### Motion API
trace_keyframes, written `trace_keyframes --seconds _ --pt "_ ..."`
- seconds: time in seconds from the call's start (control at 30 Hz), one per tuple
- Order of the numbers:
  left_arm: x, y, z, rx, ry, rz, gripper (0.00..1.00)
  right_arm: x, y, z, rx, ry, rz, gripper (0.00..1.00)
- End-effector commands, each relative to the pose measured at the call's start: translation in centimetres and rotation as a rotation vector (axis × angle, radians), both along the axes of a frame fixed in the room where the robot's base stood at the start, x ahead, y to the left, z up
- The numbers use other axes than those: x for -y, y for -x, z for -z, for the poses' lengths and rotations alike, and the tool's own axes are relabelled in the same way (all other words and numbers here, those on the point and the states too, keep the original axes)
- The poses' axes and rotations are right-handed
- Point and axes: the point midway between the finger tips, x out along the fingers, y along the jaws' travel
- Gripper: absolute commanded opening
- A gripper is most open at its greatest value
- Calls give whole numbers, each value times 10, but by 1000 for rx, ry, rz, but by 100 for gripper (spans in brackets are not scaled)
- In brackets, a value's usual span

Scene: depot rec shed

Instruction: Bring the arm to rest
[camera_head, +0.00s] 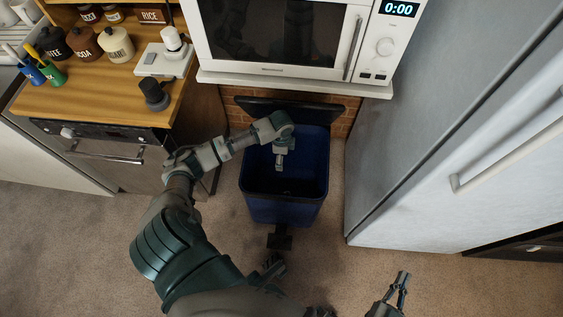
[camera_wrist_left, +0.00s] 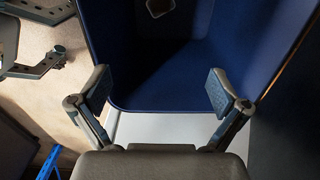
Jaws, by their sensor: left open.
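My left arm reaches in from the lower left over an open blue bin (camera_head: 262,208). My left gripper (camera_head: 281,163) points down at the bin's opening. The left wrist view shows this gripper (camera_wrist_left: 160,93) with its fingers spread and nothing between them, and the blue bin wall (camera_wrist_left: 190,75) beyond them. A small pale-edged thing (camera_wrist_left: 159,8) lies inside the bin at the top of that view; I cannot tell what it is. My right gripper (camera_head: 402,283) is at the lower right over the carpet, with its fingers apart and empty.
The bin's dark lid (camera_head: 292,108) stands up behind it, below the shelf with a microwave (camera_head: 275,72). A wooden counter (camera_head: 62,96) with jars and a dark cup (camera_head: 155,96) is at the left. A grey fridge (camera_head: 425,185) stands close at the right.

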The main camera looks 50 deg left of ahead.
Motion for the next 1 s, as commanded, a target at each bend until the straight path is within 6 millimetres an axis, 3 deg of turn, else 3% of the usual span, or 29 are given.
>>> trace_keyframes --seconds 0.1,0.23,0.8,0.93,1.0 --pt "0 -1 -19 2 0 1 99 0 0 0 0 0 0 0" --pt "0 -1 -29 1 -1 0 99 0 0 0 0 0 0 0" --pt "2 0 -29 3 3 1 99 0 -1 1 -1 0 0 0" --pt "27 0 -13 59 31 8 99 0 0 0 0 0 0 0" --pt "57 0 2 130 71 8 99 0 0 0 0 0 0 0"
